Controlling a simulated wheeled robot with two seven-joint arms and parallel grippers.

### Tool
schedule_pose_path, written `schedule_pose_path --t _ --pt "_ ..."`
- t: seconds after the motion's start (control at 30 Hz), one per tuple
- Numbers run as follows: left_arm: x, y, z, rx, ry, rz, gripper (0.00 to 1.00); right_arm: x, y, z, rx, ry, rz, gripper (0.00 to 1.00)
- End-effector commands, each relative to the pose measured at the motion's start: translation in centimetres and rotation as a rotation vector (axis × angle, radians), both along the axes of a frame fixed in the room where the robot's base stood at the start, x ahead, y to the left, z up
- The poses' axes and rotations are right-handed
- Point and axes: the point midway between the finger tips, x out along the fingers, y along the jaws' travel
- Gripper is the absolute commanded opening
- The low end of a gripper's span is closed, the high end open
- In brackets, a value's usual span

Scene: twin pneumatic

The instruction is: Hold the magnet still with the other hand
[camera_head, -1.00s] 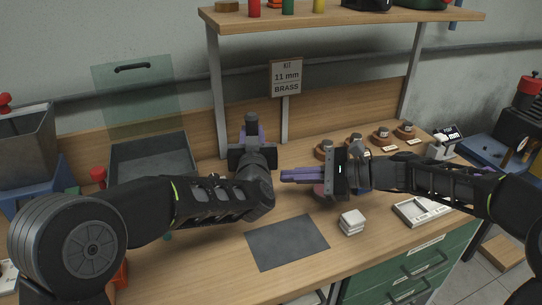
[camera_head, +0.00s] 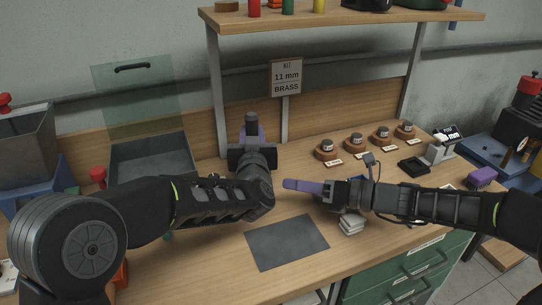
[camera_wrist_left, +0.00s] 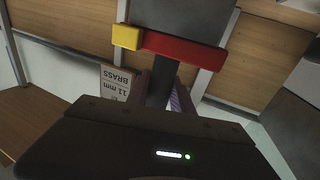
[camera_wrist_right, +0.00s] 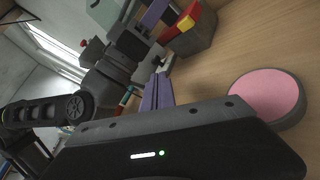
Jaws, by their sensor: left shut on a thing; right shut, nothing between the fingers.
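My left gripper (camera_head: 252,135) is at the back of the bench, left of the sign post, shut on a dark upright piece (camera_head: 251,118). In the left wrist view this piece carries a red bar with a yellow end (camera_wrist_left: 185,50); I take it for the magnet, though its shape is partly hidden. The red and yellow also show at the top of the right wrist view (camera_wrist_right: 188,20). My right gripper (camera_head: 288,184) is shut and empty above the bench middle, its purple fingers pointing left, apart from the left gripper and its piece.
A pink-topped round disc (camera_wrist_right: 268,97) lies beside my right gripper. Several labelled round pots (camera_head: 354,144) stand behind. A grey tray (camera_head: 150,160) is at left, a black holder (camera_head: 412,165) at right.

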Motion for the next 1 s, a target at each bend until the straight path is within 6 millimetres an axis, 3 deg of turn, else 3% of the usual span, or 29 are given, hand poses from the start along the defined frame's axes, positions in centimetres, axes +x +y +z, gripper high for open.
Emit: schedule_pose_path --t 0.7,1.0 --pt "0.0 0.0 0.0 0.0 0.0 0.0 0.0 7.3 2.4 0.0 0.001 -0.003 0.001 0.0" --pt "0.0 0.0 0.0 0.0 0.0 0.0 0.0 8.1 2.6 0.0 -0.001 0.0 0.001 0.0"
